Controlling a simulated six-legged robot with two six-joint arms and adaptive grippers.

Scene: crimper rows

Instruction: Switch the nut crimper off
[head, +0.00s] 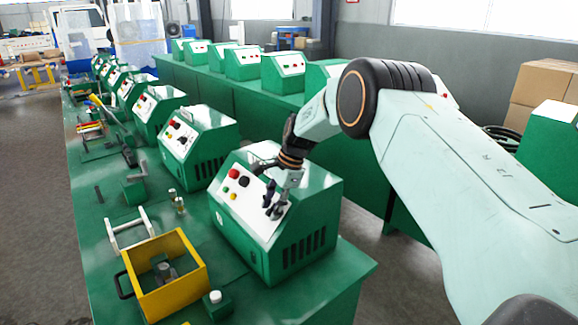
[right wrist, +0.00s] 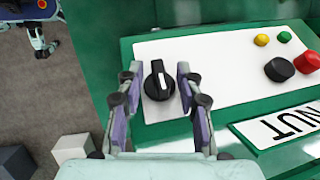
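The nut crimper is the nearest green machine (head: 318,205) on the bench, with a sloping white control panel. A black rotary knob (right wrist: 158,84) with a white mark sits on the panel, the mark running nearly up and down in that view. My right gripper (right wrist: 160,88) is open, one finger on each side of this knob, with gaps showing. In the head view my right gripper (head: 274,203) is over the panel and hides the knob.
A red button (right wrist: 307,62), a black button (right wrist: 279,68), and small yellow and green ones are on the same panel. A yellow tray (head: 190,291) stands on the green bench left of the crimper. Similar machines (head: 197,140) line the bench behind.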

